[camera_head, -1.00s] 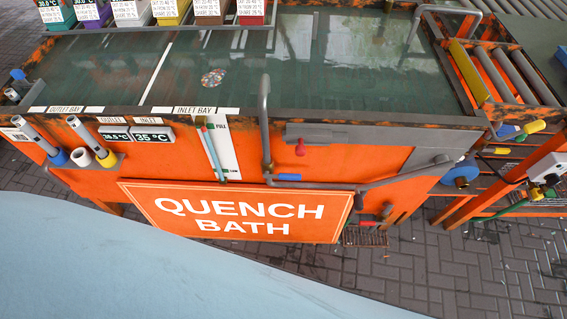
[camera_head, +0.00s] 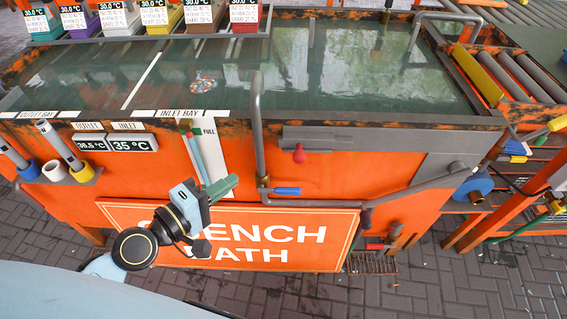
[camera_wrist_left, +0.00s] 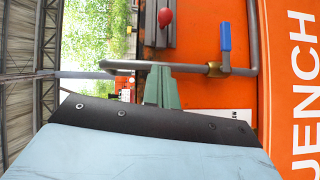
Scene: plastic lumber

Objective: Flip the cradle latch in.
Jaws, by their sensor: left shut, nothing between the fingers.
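I cannot tell for sure which part is the cradle latch. A red knob (camera_head: 299,153) sits under a grey bar (camera_head: 335,138) on the orange front of the quench bath; it also shows in the left wrist view (camera_wrist_left: 165,17). A roller frame with a yellow bar (camera_head: 477,75) is at the right end of the bath, with a yellow-ended handle (camera_head: 557,123) beyond it. My left gripper (camera_head: 228,184) is shut and empty, in front of the bath above the sign. Its green fingers show in the left wrist view (camera_wrist_left: 161,86). My right gripper is out of view.
A grey pipe (camera_head: 257,130) with a blue-handled valve (camera_head: 286,191) stands just right of my left gripper. The QUENCH BATH sign (camera_head: 290,238) is below. Tubes in holders (camera_head: 62,150) are at the left.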

